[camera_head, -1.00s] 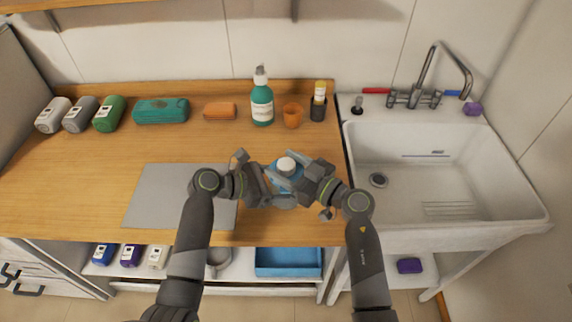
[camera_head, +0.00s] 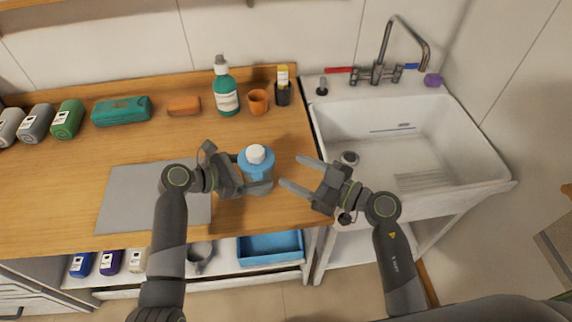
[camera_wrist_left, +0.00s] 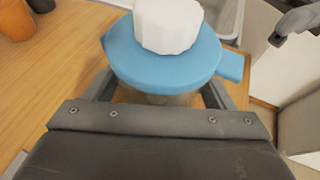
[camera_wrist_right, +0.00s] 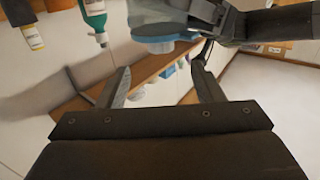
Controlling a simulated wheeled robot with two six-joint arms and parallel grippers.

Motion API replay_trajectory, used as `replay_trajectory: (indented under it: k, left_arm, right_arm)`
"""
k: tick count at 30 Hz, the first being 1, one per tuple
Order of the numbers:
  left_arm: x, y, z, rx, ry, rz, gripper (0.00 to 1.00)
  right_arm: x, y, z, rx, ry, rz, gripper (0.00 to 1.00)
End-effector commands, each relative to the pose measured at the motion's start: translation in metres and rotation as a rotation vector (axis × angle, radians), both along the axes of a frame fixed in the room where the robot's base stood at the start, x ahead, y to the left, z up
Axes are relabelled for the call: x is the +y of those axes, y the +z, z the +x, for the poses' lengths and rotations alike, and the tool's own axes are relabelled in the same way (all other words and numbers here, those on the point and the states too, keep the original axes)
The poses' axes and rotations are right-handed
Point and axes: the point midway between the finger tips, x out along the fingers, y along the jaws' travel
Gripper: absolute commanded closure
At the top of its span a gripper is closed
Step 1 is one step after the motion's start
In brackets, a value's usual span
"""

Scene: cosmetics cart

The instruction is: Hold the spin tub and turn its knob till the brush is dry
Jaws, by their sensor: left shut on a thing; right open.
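The spin tub (camera_head: 257,177) is a clear tub with a blue lid and a white knob (camera_head: 255,154) on top. It stands on the wooden counter right of the grey mat. My left gripper (camera_head: 244,176) is shut around the tub's body from the left. In the left wrist view the blue lid (camera_wrist_left: 165,62) and white knob (camera_wrist_left: 168,25) show between my fingers. My right gripper (camera_head: 299,174) is open and empty, to the right of the tub and apart from it. The tub also shows in the right wrist view (camera_wrist_right: 155,22). I cannot make out a brush inside the tub.
A grey mat (camera_head: 150,200) lies left of the tub. A green pump bottle (camera_head: 225,90), an orange cup (camera_head: 258,101) and a dark holder (camera_head: 283,94) stand behind. The sink (camera_head: 405,150) is at the right. A blue tray (camera_head: 270,247) sits on the shelf below.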

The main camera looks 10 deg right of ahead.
Motion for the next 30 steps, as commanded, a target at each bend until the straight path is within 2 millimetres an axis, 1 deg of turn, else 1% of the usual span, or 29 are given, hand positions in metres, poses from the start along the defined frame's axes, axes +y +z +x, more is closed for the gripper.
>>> replay_trajectory:
  k: [4,12,16,19,24,27,30]
  left_arm:
    - [0.000,0.001,0.000,0.000,0.000,-0.001,0.55]
    - [0.000,0.001,0.000,0.000,0.000,-0.001,0.55]
    - [0.000,0.001,0.000,0.000,0.000,-0.001,0.55]
    - [0.000,0.001,0.000,-0.002,0.000,-0.002,0.55]
    - [0.000,0.001,0.000,-0.001,0.000,-0.001,0.55]
    - [0.000,0.001,0.000,0.000,0.000,-0.001,0.55]
    - [0.000,0.000,0.000,0.000,0.000,-0.001,0.55]
  right_arm:
    - [-0.002,0.000,-0.002,0.000,0.000,0.000,0.39]
    - [-0.002,-0.001,0.001,0.002,0.020,-0.004,0.39]
    - [-0.004,-0.006,0.009,0.008,0.110,-0.012,0.39]
    - [-0.011,-0.007,0.017,0.012,0.207,-0.014,0.39]
    - [-0.027,-0.002,0.030,0.008,0.332,-0.007,0.39]
    - [-0.034,0.002,0.034,0.004,0.373,-0.001,0.39]
    - [-0.034,0.004,0.037,0.001,0.391,0.004,0.39]
